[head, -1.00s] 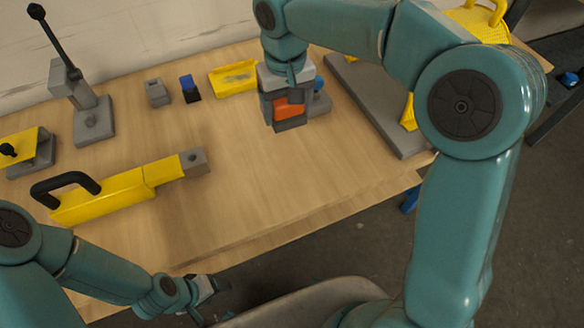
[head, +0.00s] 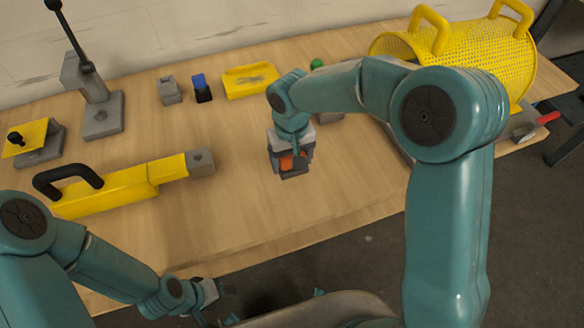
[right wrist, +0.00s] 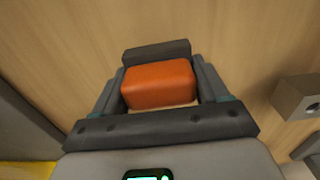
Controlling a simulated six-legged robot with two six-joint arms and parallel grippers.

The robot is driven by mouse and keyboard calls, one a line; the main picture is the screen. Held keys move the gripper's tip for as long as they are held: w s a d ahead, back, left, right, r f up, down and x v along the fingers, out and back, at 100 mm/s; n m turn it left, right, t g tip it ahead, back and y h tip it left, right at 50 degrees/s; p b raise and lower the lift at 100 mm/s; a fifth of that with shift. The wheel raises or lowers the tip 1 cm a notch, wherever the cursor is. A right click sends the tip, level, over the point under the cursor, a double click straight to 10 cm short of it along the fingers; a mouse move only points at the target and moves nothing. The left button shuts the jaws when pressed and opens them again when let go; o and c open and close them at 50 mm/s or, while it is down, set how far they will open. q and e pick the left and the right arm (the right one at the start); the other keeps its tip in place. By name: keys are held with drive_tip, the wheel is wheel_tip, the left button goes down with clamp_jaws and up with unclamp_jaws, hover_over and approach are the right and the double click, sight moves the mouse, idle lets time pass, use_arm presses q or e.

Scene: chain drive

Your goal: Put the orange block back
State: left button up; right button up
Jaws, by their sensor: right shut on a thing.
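The orange block (head: 287,162) is between the fingers of my right gripper (head: 291,168) in the head view, over the middle of the table near its front. In the right wrist view the orange block (right wrist: 158,84) sits between the two side fingers of my right gripper (right wrist: 160,78), with a dark grey bar beyond it. My right gripper is shut on it. Its height above the table is hard to judge. My left gripper (head: 208,300) is low at the front edge of the table, far from the block; its fingers are too small to read.
A yellow tool with a black handle (head: 115,188) lies left of my right gripper. Behind stand a yellow tray (head: 250,80), a blue-topped piece (head: 202,88) and a lever stand (head: 98,115). A yellow mesh guard (head: 465,60) is at the right. The front middle table is clear.

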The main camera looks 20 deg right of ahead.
sight(291, 170)
drive_tip(key=shift+f, duration=2.15)
drive_tip(key=shift+f+b, duration=0.2)
drive_tip(key=shift+b, duration=0.1)
drive_tip(key=o, duration=1.2)
drive_tip(key=shift+o, duration=0.2)
wheel_tip(291, 170, up, 12)
drive_tip(key=shift+r+p, duration=0.25)
drive_tip(key=shift+p, duration=0.25)
drive_tip(key=shift+s+f, duration=0.1)
